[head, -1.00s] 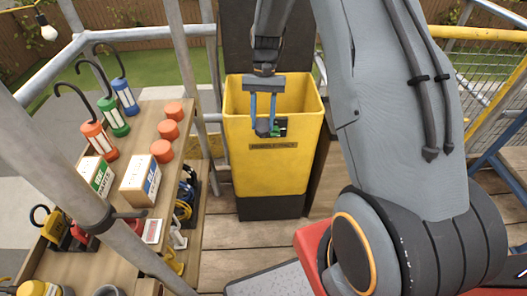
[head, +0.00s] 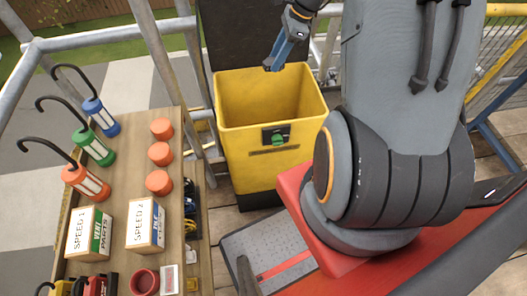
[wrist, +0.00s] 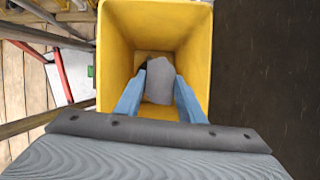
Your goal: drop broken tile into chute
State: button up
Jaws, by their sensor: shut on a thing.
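The yellow chute (head: 265,150) is an open-topped bin with a black base, a dark label and a green patch on its front. It also shows from above in the wrist view (wrist: 117,50). My gripper (head: 270,66) has blue fingers and is at the back of the chute's opening. In the wrist view its fingers (wrist: 159,92) are on either side of a grey broken tile (wrist: 159,78), shut on it, above the chute's opening. The tile cannot be made out in the head view.
A wooden shelf (head: 125,195) on the left holds hooked lamps (head: 92,147), orange pucks (head: 160,154) and white boxes (head: 146,226). Scaffold poles (head: 165,70) stand between it and the chute. A dark panel (head: 240,35) rises behind the chute.

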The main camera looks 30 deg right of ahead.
jog(key=shift+a+f+b, duration=0.15)
jog(key=shift+f+b, duration=2.05)
jog(key=shift+f, duration=0.55)
jog(key=o, duration=1.2)
jog(key=b+v, duration=0.1)
jog(key=v, duration=0.5)
jog(key=shift+r+b, duration=0.25)
jog(key=shift+b, duration=0.05)
jog(key=shift+s+d+r, duration=0.1)
jog(key=shift+d+r, duration=0.25)
jog(key=shift+r, duration=0.3)
